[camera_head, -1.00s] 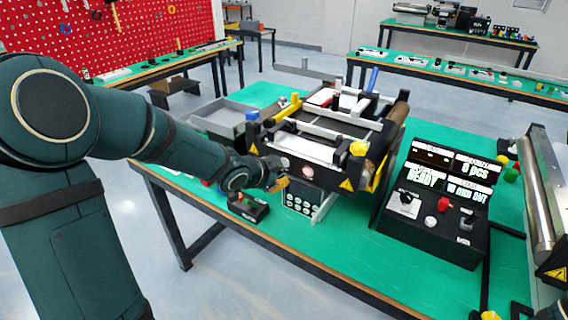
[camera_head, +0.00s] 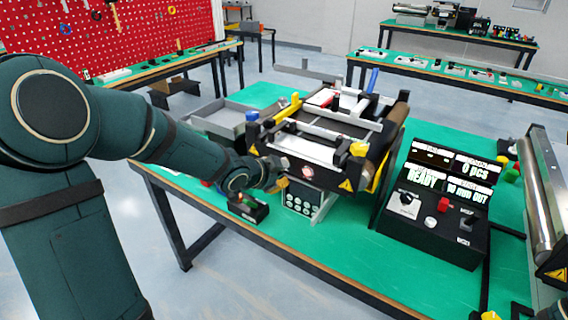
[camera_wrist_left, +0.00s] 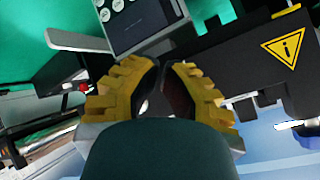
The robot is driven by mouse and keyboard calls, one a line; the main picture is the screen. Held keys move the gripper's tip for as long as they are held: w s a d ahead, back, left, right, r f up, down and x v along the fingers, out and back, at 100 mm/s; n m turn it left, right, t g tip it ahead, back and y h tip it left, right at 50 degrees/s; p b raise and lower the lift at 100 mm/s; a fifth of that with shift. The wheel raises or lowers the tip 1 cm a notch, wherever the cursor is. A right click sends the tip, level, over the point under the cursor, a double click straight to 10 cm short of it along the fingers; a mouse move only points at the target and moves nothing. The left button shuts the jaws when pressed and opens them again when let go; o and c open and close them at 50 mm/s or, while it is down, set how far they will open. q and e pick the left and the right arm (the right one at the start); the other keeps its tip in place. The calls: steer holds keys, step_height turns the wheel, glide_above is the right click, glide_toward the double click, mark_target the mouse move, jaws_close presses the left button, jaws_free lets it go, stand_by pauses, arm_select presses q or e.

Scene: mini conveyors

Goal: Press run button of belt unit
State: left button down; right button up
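The belt unit (camera_head: 330,151) stands on the green table, with a black frame, rollers and yellow corner pieces. A round pale-pink disc (camera_head: 308,172) shows on its near face, above a grey panel (camera_head: 299,197) with several round marks. My left gripper (camera_head: 283,183) is close to that near face, just left of the disc; contact cannot be told. In the left wrist view its yellow fingers (camera_wrist_left: 160,68) are brought together at the tips with nothing seen between them. The grey panel (camera_wrist_left: 135,18) is ahead of them. My right gripper is not in view.
A black control box (camera_head: 436,205) with lit displays, a red button and knobs stands right of the belt unit. A small black box (camera_head: 248,208) is below my left wrist. A grey tray (camera_head: 222,117) is behind. The table's front middle (camera_head: 340,250) is clear.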

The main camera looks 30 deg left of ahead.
arm_select(q)
steer(key=shift+w, duration=0.1)
stand_by(0.3)
steer(key=shift+w, duration=0.35)
